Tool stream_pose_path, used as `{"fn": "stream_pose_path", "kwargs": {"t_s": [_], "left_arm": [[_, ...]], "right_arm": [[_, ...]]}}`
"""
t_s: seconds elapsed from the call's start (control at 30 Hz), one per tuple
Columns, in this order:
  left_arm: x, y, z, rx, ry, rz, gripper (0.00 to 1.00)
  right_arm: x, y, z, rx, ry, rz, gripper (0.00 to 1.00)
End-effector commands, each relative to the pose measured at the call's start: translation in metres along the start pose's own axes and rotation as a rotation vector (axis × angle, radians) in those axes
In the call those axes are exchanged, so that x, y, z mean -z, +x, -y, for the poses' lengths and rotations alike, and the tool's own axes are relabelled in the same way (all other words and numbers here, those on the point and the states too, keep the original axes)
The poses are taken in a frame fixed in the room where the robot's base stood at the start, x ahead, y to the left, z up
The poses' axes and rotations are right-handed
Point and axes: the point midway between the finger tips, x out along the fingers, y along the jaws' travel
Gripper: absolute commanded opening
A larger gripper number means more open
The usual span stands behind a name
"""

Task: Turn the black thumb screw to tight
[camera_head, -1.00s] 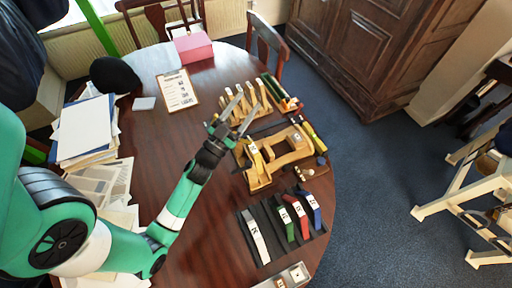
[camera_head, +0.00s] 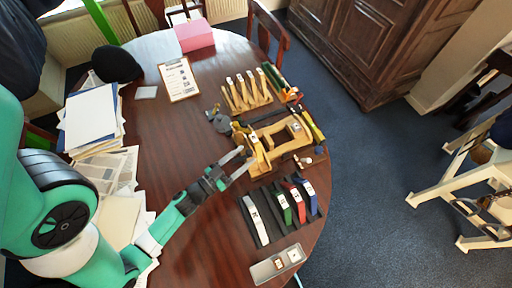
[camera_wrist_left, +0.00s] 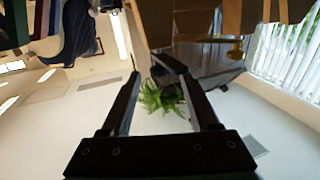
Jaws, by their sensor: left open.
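A light wooden fixture (camera_head: 290,136) with a frame-like body lies on the right part of the table. My left gripper (camera_head: 246,158) is at its near left end, with its fingers pointing toward it. The two fingers are apart with nothing between them; the wrist view (camera_wrist_left: 160,76) also shows them open. The wooden fixture shows at the top of the wrist view, above the fingertips. I cannot make out the black thumb screw for certain, nor whether the fingers touch the fixture. My right gripper is not in view.
A dark rack (camera_head: 265,229) with white, green, red and blue pieces lies just in front of the fixture. A stand of wooden pegs (camera_head: 232,104) is behind it. A grey tray (camera_head: 262,271) is at the near edge. The table's middle left is clear.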

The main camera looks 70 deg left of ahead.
Motion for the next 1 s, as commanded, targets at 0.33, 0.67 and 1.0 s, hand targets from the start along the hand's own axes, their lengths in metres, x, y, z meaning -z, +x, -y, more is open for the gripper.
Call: {"fn": "stream_pose_path", "kwargs": {"t_s": [0.33,0.67,1.0], "left_arm": [[-0.001,0.058,0.000,0.000,0.000,0.000,0.62],[0.000,0.062,0.000,0.001,0.000,0.001,0.58],[0.000,0.061,0.000,0.001,0.000,0.000,0.00]], "right_arm": [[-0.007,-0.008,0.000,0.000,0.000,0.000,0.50],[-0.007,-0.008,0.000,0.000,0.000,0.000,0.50],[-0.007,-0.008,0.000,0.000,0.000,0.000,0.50]]}}
